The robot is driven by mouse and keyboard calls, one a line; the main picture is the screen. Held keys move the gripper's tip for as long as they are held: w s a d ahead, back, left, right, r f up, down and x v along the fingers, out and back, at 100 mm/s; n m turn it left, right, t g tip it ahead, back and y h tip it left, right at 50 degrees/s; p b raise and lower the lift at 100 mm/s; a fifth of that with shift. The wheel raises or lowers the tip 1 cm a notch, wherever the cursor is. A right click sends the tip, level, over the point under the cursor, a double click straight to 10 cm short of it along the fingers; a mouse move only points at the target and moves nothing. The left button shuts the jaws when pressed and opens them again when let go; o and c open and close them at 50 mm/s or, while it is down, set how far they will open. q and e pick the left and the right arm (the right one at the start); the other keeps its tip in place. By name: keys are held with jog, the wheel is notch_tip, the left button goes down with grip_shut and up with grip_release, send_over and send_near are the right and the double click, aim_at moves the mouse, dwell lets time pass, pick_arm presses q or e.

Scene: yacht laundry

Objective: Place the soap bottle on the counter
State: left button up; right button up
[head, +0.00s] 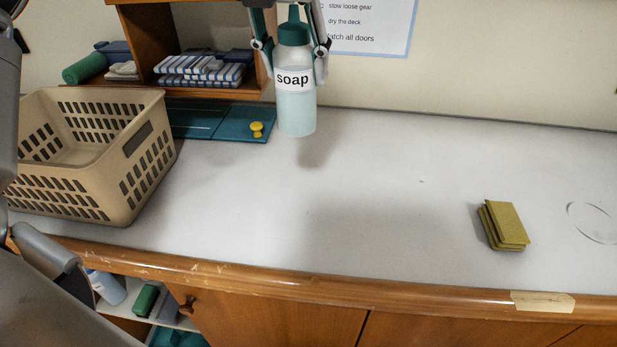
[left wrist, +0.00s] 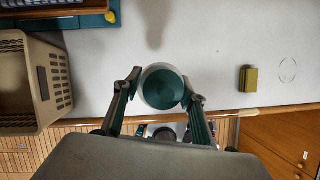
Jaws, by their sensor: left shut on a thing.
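The soap bottle (head: 296,108) is pale and translucent with a teal cap and a white "soap" label. It hangs upright in my left gripper (head: 291,60), whose fingers are shut on its upper part from both sides. In the left wrist view the bottle's teal cap (left wrist: 163,88) sits between the two fingers (left wrist: 161,93). The bottle appears to be above the white counter (head: 370,190), with a soft shadow below it. My right gripper is not in view.
A beige basket (head: 155,165) stands at the left of the counter. Stacked yellow-green sponges (head: 505,224) lie at the right. A wooden shelf (head: 140,40) with folded striped towels (head: 200,68) is at the back, above a teal mat (head: 200,122). The counter's middle is clear.

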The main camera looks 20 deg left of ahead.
pick_arm(q)
notch_tip(320, 180, down, 18)
jog(key=b, duration=0.1)
jog(key=shift+r, duration=0.2)
jog(key=shift+f, duration=0.15)
jog(key=o, duration=1.3)
send_near(290, 136)
jog(key=x, duration=0.5)
jog(key=shift+w+f, duration=0.2)
jog(key=shift+f, duration=0.1)
